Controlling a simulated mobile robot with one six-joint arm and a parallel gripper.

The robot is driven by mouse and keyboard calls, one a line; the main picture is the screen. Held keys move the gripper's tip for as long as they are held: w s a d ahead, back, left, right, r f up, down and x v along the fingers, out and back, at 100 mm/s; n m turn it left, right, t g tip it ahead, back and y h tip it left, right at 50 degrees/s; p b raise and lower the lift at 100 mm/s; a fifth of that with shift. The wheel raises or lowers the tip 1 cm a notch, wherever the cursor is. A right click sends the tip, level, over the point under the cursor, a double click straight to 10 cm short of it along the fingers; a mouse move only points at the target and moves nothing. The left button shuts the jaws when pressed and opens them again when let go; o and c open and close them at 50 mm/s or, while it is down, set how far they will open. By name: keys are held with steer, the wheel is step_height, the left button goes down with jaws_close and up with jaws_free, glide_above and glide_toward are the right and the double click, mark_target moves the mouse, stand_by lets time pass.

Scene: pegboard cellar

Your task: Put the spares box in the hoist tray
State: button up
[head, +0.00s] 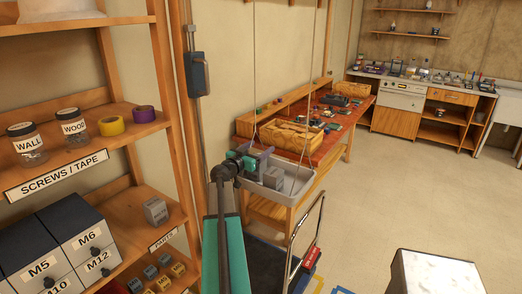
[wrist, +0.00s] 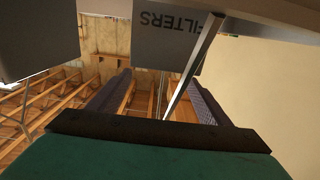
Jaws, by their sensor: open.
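The hoist tray (head: 297,186) is a light grey tray hanging on cords in front of the workbench. A small grey box (head: 275,178) sits in it, its label unreadable in the head view. My gripper (head: 260,160) is at the tray's left rear side, close to that box. In the wrist view my gripper (wrist: 158,82) has its two dark fingers apart with nothing between them. A grey box marked FILTERS (wrist: 165,42) shows upside down beyond the fingertips. Another grey box (head: 156,211) stands on the left shelf; I cannot read its label, so I cannot tell which is the spares box.
The left shelf unit (head: 88,155) holds jars, tape rolls, drawers and small boxes. A wooden workbench (head: 350,125) with a crate (head: 285,140) stands behind the tray. A trolley handle (head: 305,228) rises below it. A pale block (head: 440,272) is at front right. The middle floor is clear.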

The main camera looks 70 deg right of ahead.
steer(key=b+v, duration=0.1)
steer(key=v, duration=0.9)
steer(key=shift+b, duration=0.35)
stand_by(0.4)
step_height(320, 180, up, 10)
steer(key=p, duration=1)
